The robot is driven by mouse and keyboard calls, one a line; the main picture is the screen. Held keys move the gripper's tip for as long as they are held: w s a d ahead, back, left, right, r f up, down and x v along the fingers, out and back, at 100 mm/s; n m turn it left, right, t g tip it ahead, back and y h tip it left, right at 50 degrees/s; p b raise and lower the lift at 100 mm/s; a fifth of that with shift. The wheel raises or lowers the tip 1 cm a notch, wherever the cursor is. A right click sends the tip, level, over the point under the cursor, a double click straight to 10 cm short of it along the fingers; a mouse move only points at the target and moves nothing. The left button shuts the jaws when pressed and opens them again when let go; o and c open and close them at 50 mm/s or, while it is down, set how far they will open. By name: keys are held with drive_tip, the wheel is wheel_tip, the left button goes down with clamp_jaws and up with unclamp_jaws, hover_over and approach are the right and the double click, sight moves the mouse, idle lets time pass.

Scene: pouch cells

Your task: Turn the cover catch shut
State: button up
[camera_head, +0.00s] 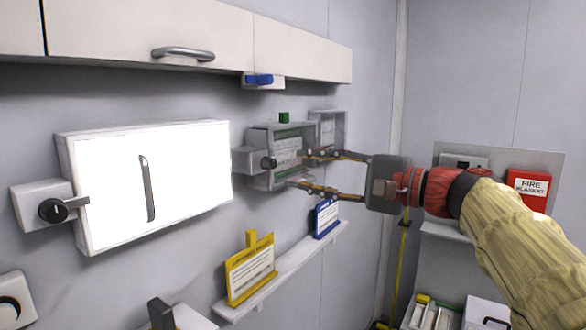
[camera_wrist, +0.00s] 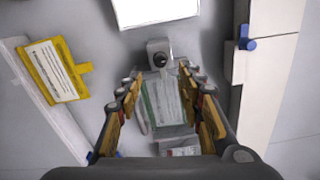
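A small clear-covered box (camera_head: 290,140) with a green-and-white label is fixed to the wall. A grey block with a round black knob, the catch (camera_head: 268,163), sits at its left side. In the wrist view the catch (camera_wrist: 160,58) is beyond my fingertips, at the far end of the labelled box (camera_wrist: 166,103). I cannot tell how its lever is turned. My gripper (camera_head: 298,170) is open and empty, its fingers pointing left beside the box. In the wrist view my gripper (camera_wrist: 160,82) has its fingers spread on either side of the box.
A shelf (camera_head: 290,265) with yellow (camera_head: 250,272) and blue (camera_head: 326,218) tags lies below. Cabinets (camera_head: 300,45) with a blue catch (camera_head: 259,79) hang above.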

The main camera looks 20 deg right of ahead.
drive_tip(key=shift+v, duration=1.45)
drive_tip(key=s+d+f+n+g+h, duration=0.1)
drive_tip(key=s+f+g+h, duration=0.15)
drive_tip(key=f, duration=0.95)
drive_tip(key=s+d+f+g+h, duration=0.1)
drive_tip(key=s+f+g+h, duration=0.2)
drive_tip(key=f, duration=0.9)
drive_tip(key=s+a+f+n+g+h, duration=0.35)
drive_tip(key=s+f+n+h, duration=0.35)
drive_tip(key=s+f, duration=0.7)
drive_tip(key=shift+s+a+f+n+y, duration=0.15)
drive_tip(key=shift+a+f+n+y, duration=0.15)
drive_tip(key=shift+a+n, duration=0.55)
drive_tip(key=shift+s+a+f+n+y, duration=0.15)
drive_tip(key=shift+a+n+y, duration=0.2)
drive_tip(key=shift+a+n, duration=0.45)
drive_tip(key=shift+s+a+f+n+y, duration=0.25)
drive_tip(key=shift+a+n, duration=0.3)
drive_tip(key=shift+a, duration=0.5)
